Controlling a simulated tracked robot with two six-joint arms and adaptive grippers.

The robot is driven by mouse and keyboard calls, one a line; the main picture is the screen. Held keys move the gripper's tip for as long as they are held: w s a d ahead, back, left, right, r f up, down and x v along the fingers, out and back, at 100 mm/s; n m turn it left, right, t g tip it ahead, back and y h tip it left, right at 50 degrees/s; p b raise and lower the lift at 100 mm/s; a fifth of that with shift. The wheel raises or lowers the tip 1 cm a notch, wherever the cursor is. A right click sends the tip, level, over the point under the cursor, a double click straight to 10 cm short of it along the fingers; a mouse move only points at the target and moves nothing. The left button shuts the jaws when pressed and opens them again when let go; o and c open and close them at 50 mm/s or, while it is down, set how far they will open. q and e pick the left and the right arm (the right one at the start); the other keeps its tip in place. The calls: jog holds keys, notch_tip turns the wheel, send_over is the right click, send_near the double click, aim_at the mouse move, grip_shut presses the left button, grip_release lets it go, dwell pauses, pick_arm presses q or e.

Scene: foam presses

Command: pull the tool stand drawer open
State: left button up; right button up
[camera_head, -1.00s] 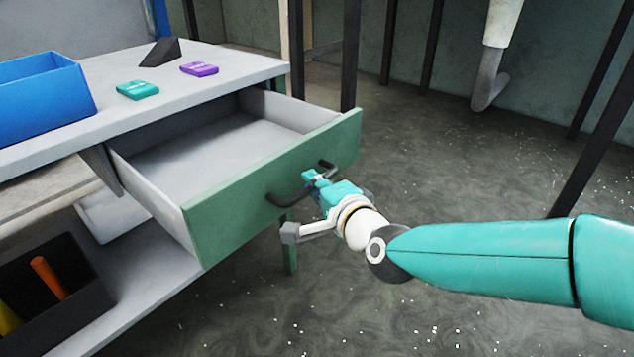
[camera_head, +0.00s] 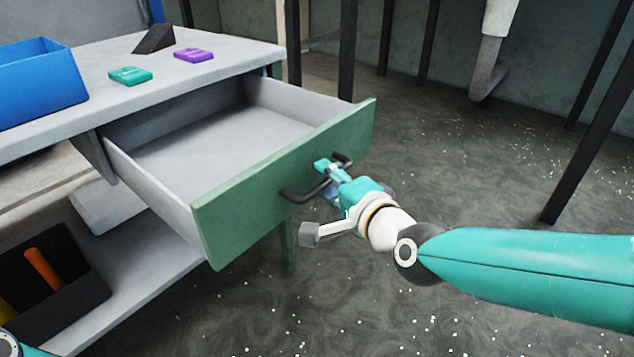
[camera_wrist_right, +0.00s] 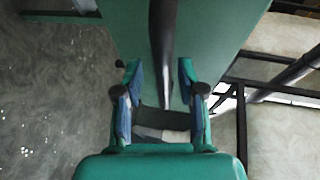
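The tool stand drawer (camera_head: 205,150) is pulled well out of the stand, and its inside looks empty. Its green front (camera_head: 235,215) carries a dark bar handle (camera_head: 293,195). My right gripper (camera_head: 328,170) is at the handle, with a teal finger over the bar. In the right wrist view, the handle (camera_wrist_right: 162,45) runs between the two fingertips of my right gripper (camera_wrist_right: 160,75), with a visible gap on each side, so the fingers stand open around it. My left gripper is out of view; only a bit of my left arm shows at the lower left.
A black bin (camera_head: 85,285) sits on the lower shelf.

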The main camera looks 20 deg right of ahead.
jog(key=shift+r, duration=0.1)
jog(key=shift+d, duration=0.1)
jog(key=v, duration=1.2)
